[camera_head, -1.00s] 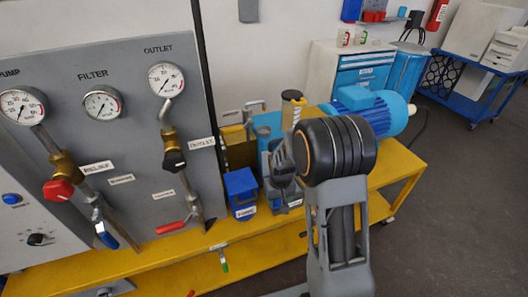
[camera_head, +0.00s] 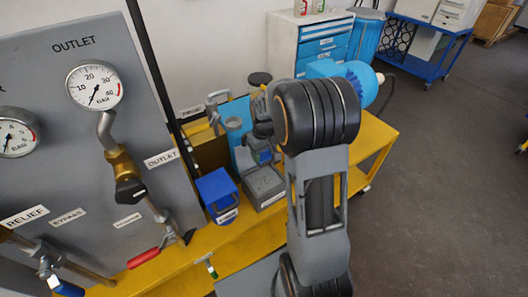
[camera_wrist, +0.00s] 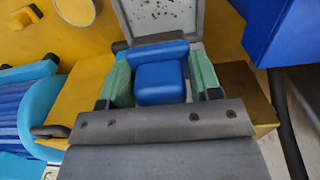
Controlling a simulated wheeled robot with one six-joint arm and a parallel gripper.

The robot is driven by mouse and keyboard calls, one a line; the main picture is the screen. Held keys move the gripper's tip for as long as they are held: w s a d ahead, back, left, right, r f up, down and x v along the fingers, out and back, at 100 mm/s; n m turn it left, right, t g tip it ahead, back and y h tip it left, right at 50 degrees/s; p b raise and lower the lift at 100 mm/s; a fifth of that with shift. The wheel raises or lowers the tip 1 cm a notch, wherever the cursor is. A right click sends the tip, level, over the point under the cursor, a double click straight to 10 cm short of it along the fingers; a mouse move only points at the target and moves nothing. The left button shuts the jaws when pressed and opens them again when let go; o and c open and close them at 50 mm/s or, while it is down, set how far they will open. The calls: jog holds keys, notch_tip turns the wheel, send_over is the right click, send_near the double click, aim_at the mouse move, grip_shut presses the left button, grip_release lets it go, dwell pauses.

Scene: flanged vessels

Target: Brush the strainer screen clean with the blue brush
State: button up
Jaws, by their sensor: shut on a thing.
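My gripper (camera_wrist: 160,74) is shut on the blue brush (camera_wrist: 158,82), whose blue body sits between the green finger pads in the wrist view. A grey-framed pale panel with dark specks (camera_wrist: 160,14), which looks like the strainer screen, lies just beyond the brush at the top of that view. I cannot tell whether the bristles touch it; they are hidden. In the head view a small blue part of the brush (camera_head: 264,156) shows above a grey tray (camera_head: 264,186), and my arm hides most of the gripper.
A blue labelled box (camera_head: 217,194) stands left of the tray on the yellow bench (camera_head: 372,140). A grey gauge panel (camera_head: 60,130) with valves rises further left. A blue motor (camera_head: 340,80) is behind my arm. Open floor lies right.

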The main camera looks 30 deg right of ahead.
jog(key=shift+s, duration=0.1)
jog(key=shift+f, duration=0.15)
jog(key=shift+f+b, duration=3.75)
jog(key=shift+f, duration=1.35)
jog(key=shift+f, duration=0.3)
jog(key=shift+s, duration=0.1)
jog(key=shift+s+a+r, duration=0.1)
jog(key=shift+s+a, duration=0.55)
jog(key=shift+s, duration=0.2)
jog(key=shift+s+a, duration=0.6)
jog(key=shift+s, duration=0.25)
jog(key=shift+d, duration=0.1)
jog(key=shift+w+d, duration=0.15)
jog(key=shift+d, duration=1.25)
